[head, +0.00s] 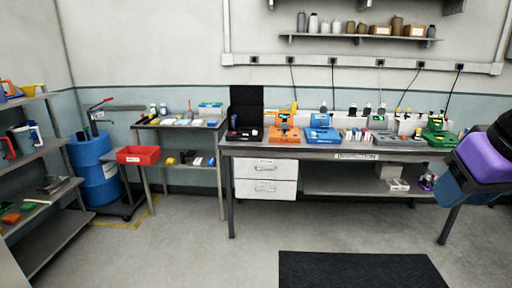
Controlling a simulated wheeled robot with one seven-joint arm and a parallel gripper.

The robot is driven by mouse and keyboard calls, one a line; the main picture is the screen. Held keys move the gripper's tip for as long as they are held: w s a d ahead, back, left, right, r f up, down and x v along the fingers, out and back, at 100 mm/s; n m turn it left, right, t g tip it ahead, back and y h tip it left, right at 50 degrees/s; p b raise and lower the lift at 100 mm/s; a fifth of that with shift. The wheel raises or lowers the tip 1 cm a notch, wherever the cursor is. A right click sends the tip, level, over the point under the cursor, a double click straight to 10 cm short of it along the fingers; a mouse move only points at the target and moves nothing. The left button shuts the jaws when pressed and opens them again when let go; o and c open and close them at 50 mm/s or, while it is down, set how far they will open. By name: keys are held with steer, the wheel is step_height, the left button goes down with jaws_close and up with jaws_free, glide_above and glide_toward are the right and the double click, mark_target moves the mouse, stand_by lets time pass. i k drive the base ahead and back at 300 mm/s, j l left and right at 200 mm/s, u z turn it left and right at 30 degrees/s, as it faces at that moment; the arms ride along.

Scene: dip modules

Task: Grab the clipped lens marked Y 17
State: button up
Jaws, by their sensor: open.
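I cannot make out a clipped lens or a Y 17 mark; the small things on the bench are too small to read. The inspection bench (330,151) stands against the back wall. On it are an orange device (284,133), a blue device (322,135) and a green device (438,136), with several small items between them. A purple and dark part of my arm shows at the right edge, in front of the bench's right end. My gripper's fingers are not visible.
A white two-drawer unit (265,190) sits under the bench. A side table (178,124) with a red bin (138,155), a blue barrel (96,168) and shelving (45,150) stand left. A dark mat (360,272) lies on clear floor. A wall shelf (360,39) hangs above.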

mark_target(284, 124)
steer(key=i+u, duration=0.25)
steer(key=i, duration=1.4)
steer(key=i+z, duration=0.1)
steer(key=i, duration=0.35)
steer(key=i+j+z, duration=0.15)
steer(key=i, duration=0.3)
steer(key=i+j+z, duration=0.1)
steer(key=i, duration=0.35)
steer(key=i+j+z, duration=0.1)
steer(key=i, duration=0.35)
steer(key=i+j+z, duration=0.4)
steer(key=i, duration=0.2)
